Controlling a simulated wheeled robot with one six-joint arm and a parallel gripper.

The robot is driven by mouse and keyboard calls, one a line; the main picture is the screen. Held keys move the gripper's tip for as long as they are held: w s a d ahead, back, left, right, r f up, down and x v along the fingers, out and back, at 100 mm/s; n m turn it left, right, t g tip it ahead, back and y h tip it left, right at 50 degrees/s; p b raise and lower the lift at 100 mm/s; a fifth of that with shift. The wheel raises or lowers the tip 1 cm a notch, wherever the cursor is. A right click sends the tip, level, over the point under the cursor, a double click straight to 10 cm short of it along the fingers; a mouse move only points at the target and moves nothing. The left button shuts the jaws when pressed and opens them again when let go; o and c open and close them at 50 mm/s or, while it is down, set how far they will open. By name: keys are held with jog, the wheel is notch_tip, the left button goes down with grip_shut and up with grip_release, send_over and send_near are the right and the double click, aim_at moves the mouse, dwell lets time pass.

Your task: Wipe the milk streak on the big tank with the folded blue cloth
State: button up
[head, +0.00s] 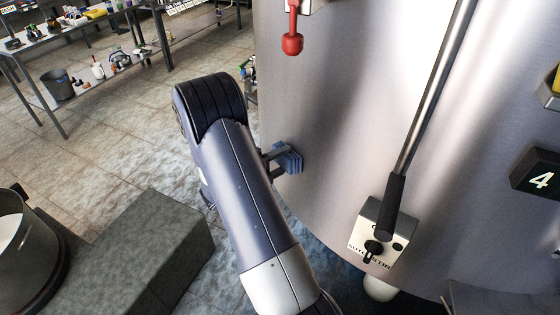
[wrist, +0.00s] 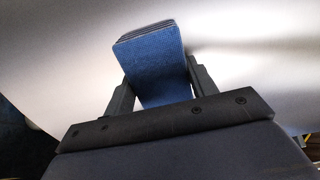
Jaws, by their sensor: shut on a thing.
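The big tank (head: 335,130) is a curved brushed-metal wall filling the right half of the head view. My gripper (head: 278,157) is shut on the folded blue cloth (head: 291,161), close to the tank's lower left side. In the wrist view the cloth (wrist: 152,75) stands out between the two dark fingers of my gripper (wrist: 162,88), its folded layers showing at the far end. The pale tank surface (wrist: 250,60) lies behind it. I cannot tell whether the cloth touches the tank. I cannot make out the milk streak among the bright reflections.
A switch box (head: 378,235) with a long dark-gripped lever (head: 393,205) is on the tank's front. A red knob (head: 292,43) hangs above the cloth. A black number 4 block (head: 540,174) is at right. A stone block (head: 150,255) and metal pot (head: 25,250) stand lower left.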

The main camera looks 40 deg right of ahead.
aim_at(290, 169)
jog(key=shift+s+d, duration=0.1)
jog(key=shift+d, duration=0.6)
jog(key=shift+s+a+p, duration=0.15)
jog(key=shift+s+p, duration=0.2)
jog(key=shift+s, duration=0.65)
jog(key=shift+s+a+p, duration=0.15)
jog(key=shift+s+p, duration=0.15)
jog(key=shift+s, duration=0.65)
jog(key=shift+r, duration=0.1)
jog(key=shift+d+p, duration=0.1)
jog(key=shift+p, duration=0.2)
jog(key=shift+w+d+p, duration=0.15)
jog(key=shift+w+p, duration=0.3)
jog(key=shift+w, duration=1.55)
jog(key=shift+w+a+p, duration=0.15)
jog(key=shift+a+p, duration=0.2)
jog(key=shift+a, duration=1.15)
jog(key=shift+w+a+p, duration=0.1)
jog(key=shift+a+p, duration=0.25)
jog(key=shift+a, duration=1.15)
